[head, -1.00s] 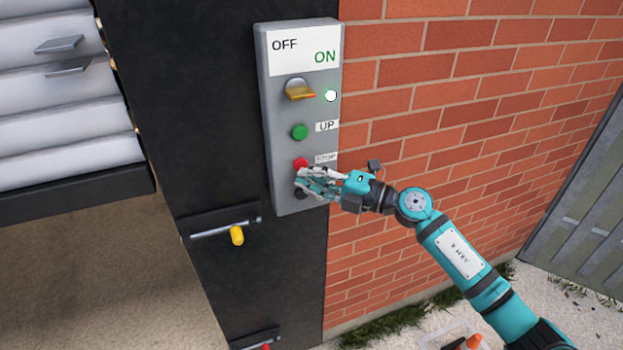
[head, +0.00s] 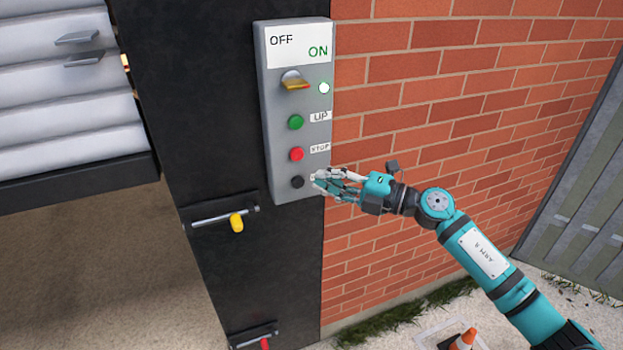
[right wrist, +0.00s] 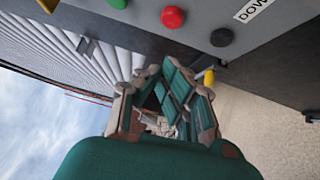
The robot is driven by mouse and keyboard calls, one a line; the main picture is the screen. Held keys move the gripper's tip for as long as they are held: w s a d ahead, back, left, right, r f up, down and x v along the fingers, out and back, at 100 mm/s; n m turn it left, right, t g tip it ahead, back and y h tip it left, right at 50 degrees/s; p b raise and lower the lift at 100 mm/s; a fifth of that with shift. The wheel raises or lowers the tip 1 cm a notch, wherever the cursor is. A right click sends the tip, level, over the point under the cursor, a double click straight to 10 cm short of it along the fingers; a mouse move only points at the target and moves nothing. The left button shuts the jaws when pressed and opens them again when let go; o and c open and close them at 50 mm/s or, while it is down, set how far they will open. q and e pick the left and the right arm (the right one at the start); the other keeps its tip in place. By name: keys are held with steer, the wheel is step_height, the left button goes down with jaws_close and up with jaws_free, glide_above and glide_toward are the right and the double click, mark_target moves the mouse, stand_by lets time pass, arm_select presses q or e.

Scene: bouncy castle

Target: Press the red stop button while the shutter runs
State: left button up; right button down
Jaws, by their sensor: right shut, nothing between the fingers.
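The grey control box (head: 265,140) hangs on the black post, with its red stop button (head: 296,154) between a green UP button (head: 295,122) above and a black button (head: 297,182) below. The red button also shows in the right wrist view (right wrist: 173,17). The roller shutter (head: 70,120) is part-way up at the left, with open space under its bottom edge. My right gripper (head: 318,183) is shut and empty, just right of the black button, below and right of the red one. It hides part of the lowest label. My left gripper is out of view.
A yellow selector (head: 295,80) and a lit white lamp (head: 324,88) sit above the buttons. Bolts with a yellow handle (head: 237,222) and a red handle are on the post (head: 200,120). A brick wall (head: 430,90) is behind my arm; an orange cone (head: 464,339) stands below.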

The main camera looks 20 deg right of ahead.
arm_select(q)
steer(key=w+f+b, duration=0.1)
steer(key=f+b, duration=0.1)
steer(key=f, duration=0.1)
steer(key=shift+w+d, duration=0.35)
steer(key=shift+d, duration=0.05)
arm_select(e)
steer(key=w+f+v, duration=0.1)
steer(key=v, duration=0.5)
steer(key=shift+d, duration=0.35)
